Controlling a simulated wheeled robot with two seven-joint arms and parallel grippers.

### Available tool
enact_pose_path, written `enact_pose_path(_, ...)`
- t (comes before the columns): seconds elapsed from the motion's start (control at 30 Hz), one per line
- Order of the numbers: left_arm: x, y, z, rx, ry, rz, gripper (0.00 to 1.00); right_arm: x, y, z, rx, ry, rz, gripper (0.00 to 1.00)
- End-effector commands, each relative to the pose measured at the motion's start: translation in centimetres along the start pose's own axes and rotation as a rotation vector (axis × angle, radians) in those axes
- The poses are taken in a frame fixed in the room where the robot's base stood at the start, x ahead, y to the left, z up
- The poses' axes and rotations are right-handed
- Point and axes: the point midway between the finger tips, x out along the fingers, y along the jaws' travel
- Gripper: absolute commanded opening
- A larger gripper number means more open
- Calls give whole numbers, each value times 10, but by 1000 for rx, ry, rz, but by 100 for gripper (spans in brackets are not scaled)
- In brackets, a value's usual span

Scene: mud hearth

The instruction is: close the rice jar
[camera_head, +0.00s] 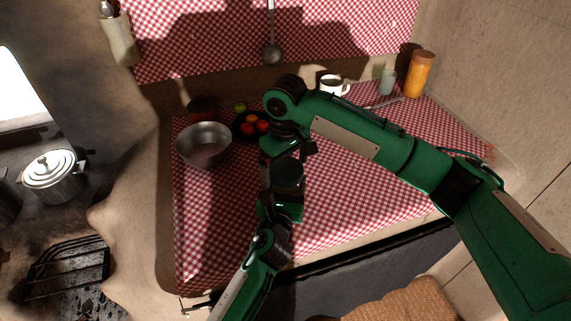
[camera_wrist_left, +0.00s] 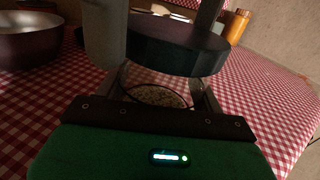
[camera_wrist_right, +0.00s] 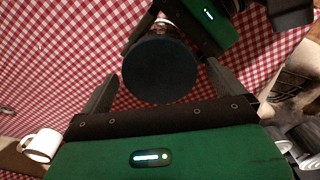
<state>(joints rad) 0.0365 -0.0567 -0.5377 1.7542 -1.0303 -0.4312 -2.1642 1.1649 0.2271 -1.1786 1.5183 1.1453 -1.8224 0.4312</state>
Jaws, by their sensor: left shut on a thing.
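The rice jar (camera_wrist_left: 158,93) is a clear glass jar with pale grains in it, low between my left fingers in the left wrist view. A dark round lid (camera_wrist_left: 178,48) is over the jar, and I cannot tell whether it is seated. The lid's flat face (camera_wrist_right: 160,68) shows from above in the right wrist view. My left gripper (camera_head: 287,196) is shut on the jar. My right gripper (camera_wrist_right: 162,70) is above, its fingers either side of the lid with a narrow gap at the right finger. In the head view the arms hide most of the jar.
A metal bowl (camera_head: 204,146) and a dark plate of fruit (camera_head: 242,136) stand to the left on the checked cloth. A white mug (camera_head: 331,86), a green cup (camera_head: 387,82) and an orange jar (camera_head: 419,75) stand at the back. The cloth's right side is mostly clear.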

Motion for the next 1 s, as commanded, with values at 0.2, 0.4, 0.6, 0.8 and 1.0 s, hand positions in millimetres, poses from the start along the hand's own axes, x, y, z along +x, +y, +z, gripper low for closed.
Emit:
enact_pose_path(0.2, 0, 0, -1, -1, 2, 0, 5, -9, 0, 0, 0, 2, 0, 100)
enact_pose_path(0.4, 0, 0, -1, -2, 2, 0, 5, -35, 0, -1, 0, 3, 1, 100)
enact_pose_path(0.6, 0, 0, -1, -2, 2, 0, 5, -45, 0, 0, -1, -1, 0, 100)
enact_pose_path(0.8, 0, 0, -1, -1, 2, 0, 5, -45, 0, 0, -3, -1, 0, 100)
enact_pose_path(1.0, 0, 0, -1, -2, 2, 0, 5, -48, 0, 0, -118, 1, 3, 100)
